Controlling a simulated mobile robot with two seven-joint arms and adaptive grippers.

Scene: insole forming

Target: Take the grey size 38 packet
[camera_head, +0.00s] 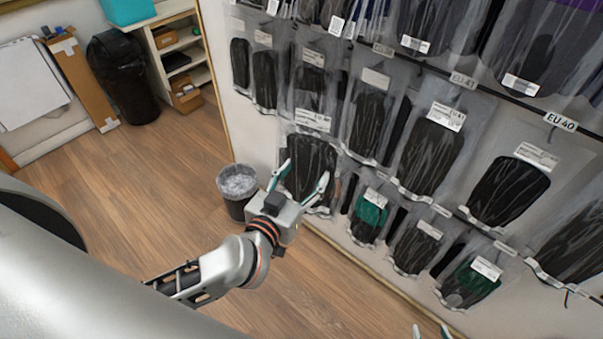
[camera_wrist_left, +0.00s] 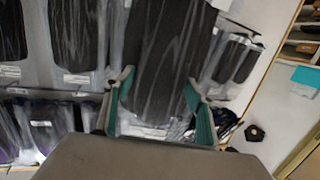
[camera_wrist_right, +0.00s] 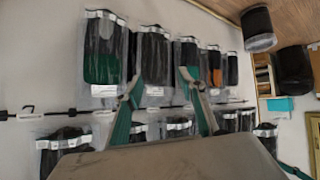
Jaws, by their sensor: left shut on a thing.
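My left gripper (camera_head: 305,176) is at the lower left end of the wall display, its fingers on either side of a clear packet with dark grey insoles (camera_head: 312,155). The packet has a white label at its top, too small to read. In the left wrist view the packet (camera_wrist_left: 165,55) fills the space between the left fingertips (camera_wrist_left: 160,80), so the gripper is shut on it. The packet looks close to the wall; whether it is off its hook I cannot tell. My right gripper (camera_wrist_right: 163,78) is open and empty, in front of the wall; its fingertips show at the head view's bottom edge (camera_head: 432,332).
Several rows of hanging packets cover the wall, with rail tags reading EU 41 (camera_head: 463,80) and EU 40 (camera_head: 561,121). A bin with a clear liner (camera_head: 238,190) stands left of my left gripper. A black bin (camera_head: 124,80) and shelves (camera_head: 180,60) stand behind.

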